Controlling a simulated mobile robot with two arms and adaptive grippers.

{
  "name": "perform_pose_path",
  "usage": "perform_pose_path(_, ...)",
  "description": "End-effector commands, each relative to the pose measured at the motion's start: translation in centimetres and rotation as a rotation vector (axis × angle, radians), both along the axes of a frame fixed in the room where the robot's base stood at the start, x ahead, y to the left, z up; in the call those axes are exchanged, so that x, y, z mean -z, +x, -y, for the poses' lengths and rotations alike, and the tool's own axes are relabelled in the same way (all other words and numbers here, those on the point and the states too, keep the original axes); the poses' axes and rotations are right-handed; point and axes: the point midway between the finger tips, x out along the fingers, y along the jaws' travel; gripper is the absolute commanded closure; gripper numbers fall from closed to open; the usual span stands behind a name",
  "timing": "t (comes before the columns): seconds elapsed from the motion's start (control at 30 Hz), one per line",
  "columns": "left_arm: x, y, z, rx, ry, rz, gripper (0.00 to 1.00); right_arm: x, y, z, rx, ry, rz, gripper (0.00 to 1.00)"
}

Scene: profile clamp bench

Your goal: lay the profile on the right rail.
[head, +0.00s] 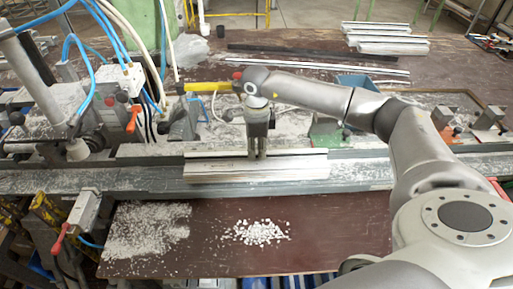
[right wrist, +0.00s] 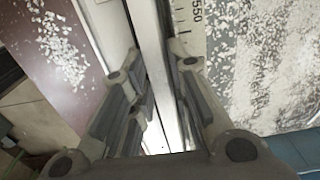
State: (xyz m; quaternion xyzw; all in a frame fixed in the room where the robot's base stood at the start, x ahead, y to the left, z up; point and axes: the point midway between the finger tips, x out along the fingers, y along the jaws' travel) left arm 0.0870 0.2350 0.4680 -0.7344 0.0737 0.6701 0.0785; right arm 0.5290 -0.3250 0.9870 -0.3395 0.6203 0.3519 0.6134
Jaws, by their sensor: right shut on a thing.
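The profile (head: 290,168) is a short silver length, lying level along the bench rail in the head view. My right gripper (head: 257,155) reaches down from above and is shut on its upper edge near the middle. In the right wrist view, the profile (right wrist: 150,45) runs between the two fingers (right wrist: 160,105). The long grey rail (head: 420,165) passes behind and under the profile and continues to the right. I cannot tell whether the profile touches the rail or hangs just above it. My left gripper is not in view.
A green clamp (head: 325,133) and metal blocks (head: 445,117) stand behind the rail. Clamp machinery with blue hoses (head: 75,45) fills the left. More profiles (head: 385,45) lie at the back right. White chips (head: 258,232) lie on the brown board in front.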

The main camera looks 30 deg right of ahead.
Motion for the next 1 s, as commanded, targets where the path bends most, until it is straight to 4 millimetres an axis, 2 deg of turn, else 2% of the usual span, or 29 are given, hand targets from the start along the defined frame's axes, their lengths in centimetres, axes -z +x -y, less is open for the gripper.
perform_pose_path(0.4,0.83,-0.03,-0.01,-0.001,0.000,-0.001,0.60,0.70,0.11,-0.03,0.000,0.002,0.003,1.00)
perform_pose_path(0.43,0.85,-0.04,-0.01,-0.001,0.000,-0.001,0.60,0.91,0.00,-0.01,0.000,0.000,0.000,0.81)
perform_pose_path(0.6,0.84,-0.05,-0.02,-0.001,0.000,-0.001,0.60,0.91,-0.02,-0.01,0.000,0.001,-0.001,0.61)
perform_pose_path(1.0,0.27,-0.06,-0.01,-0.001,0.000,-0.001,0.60,0.28,0.00,-0.01,0.000,0.000,0.000,0.61)
